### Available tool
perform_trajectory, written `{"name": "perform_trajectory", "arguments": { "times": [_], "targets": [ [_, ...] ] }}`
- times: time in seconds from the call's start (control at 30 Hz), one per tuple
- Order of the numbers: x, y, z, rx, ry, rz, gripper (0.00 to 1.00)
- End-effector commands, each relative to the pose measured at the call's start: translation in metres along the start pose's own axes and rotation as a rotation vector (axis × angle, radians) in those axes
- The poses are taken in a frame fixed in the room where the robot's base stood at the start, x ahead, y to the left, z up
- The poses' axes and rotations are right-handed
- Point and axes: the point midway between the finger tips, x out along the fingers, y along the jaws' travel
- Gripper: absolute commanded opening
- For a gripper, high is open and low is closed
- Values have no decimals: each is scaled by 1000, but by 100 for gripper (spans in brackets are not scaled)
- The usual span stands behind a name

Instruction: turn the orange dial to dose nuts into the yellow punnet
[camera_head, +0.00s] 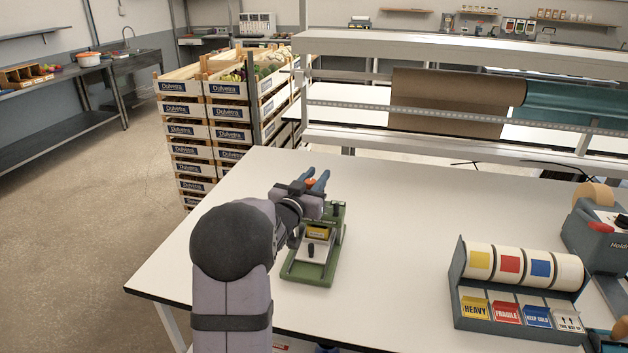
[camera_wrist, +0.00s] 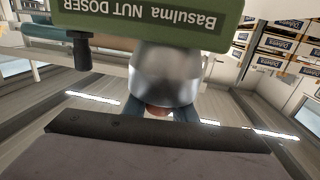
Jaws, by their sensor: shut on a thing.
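The green nut doser (camera_head: 338,218) stands on the white table, and its label shows upside down in the wrist view on the green body (camera_wrist: 150,25). My gripper (camera_head: 317,182) is at the top of the doser, its blue fingers shut on the orange dial (camera_head: 310,183). In the wrist view, a reddish bit of the dial (camera_wrist: 158,110) shows between the fingers, beyond a shiny metal cylinder (camera_wrist: 165,75). A small yellow piece, apparently the punnet (camera_head: 318,232), sits low in the doser's frame, partly hidden by my arm. Its contents cannot be made out.
A rack of tape rolls and label cards (camera_head: 515,285) stands on the right of the table, with a tape dispenser (camera_head: 595,240) behind it. Stacked crates (camera_head: 215,125) stand beyond the table's far left edge. The table's middle is clear.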

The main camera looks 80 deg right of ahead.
Motion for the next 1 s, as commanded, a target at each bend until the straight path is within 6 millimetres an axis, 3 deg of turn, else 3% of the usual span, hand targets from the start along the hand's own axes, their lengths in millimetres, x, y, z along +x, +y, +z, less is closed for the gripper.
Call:
{"name": "perform_trajectory", "arguments": {
  "times": [0.73,0.77,0.8,0.83,1.0],
  "targets": [
    [0,3,-1,0,3,80,2],
    [0,3,-1,0,3,80,29],
    [0,3,-1,0,3,80,39],
    [0,3,-1,0,3,80,43],
    [0,3,-1,0,2,80,43]
  ]
}}
